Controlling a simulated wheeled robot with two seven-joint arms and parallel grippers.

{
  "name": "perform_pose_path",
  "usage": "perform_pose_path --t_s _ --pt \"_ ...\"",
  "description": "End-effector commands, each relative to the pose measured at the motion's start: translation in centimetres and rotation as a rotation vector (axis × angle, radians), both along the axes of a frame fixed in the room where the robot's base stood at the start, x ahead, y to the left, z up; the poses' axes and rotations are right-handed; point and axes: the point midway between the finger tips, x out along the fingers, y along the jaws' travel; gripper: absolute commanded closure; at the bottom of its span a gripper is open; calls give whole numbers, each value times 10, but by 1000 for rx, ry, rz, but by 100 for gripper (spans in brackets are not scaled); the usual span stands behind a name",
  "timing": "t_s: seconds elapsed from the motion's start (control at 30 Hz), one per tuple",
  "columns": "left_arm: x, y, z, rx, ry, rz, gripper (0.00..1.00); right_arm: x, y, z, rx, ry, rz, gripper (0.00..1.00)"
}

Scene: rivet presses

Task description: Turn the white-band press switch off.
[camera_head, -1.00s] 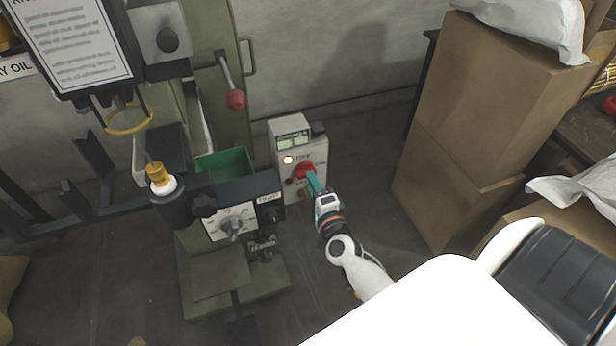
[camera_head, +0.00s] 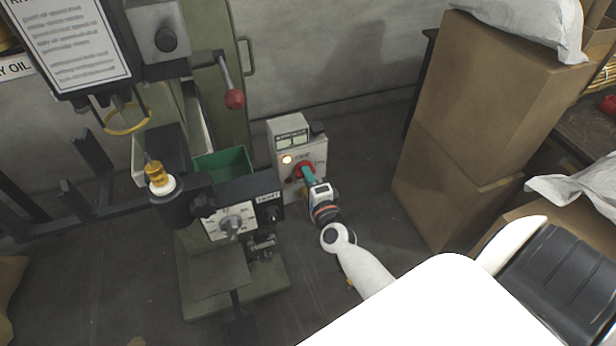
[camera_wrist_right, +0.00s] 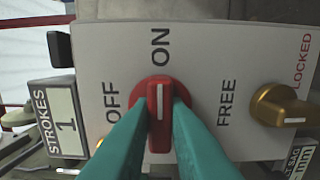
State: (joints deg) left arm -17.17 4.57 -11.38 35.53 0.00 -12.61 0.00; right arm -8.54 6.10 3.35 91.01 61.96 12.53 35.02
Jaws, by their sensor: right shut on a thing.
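The red switch knob (camera_head: 304,169) is on the front of a light grey control box (camera_head: 318,150) beside the green press. In the right wrist view the red knob (camera_wrist_right: 160,112) has its white line upright, pointing at the ON label; OFF is to its left and FREE to its right. My right gripper (camera_head: 308,178) reaches it from the lower right. Its teal fingers (camera_wrist_right: 160,125) are shut on the knob, one on each side. A round lamp (camera_head: 287,160) on the box is lit. A white ring (camera_head: 163,185) shows under a yellow part on the press. My left gripper is not in view.
A gold knob (camera_wrist_right: 281,105) sits right of the red one in the wrist view, near a LOCKED label. The press control panel (camera_head: 232,222) stands left of the box. Tall cardboard boxes (camera_head: 480,110) stand to the right, with bare floor between.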

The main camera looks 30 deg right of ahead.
Motion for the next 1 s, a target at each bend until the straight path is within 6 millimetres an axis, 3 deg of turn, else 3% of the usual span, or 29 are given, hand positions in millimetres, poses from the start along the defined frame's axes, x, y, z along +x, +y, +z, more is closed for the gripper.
perform_pose_path --t_s 0.37,1.0 --pt "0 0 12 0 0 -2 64 0 1 1 -146 38 1 100" --pt "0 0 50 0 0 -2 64 0 1 2 -720 178 2 100"
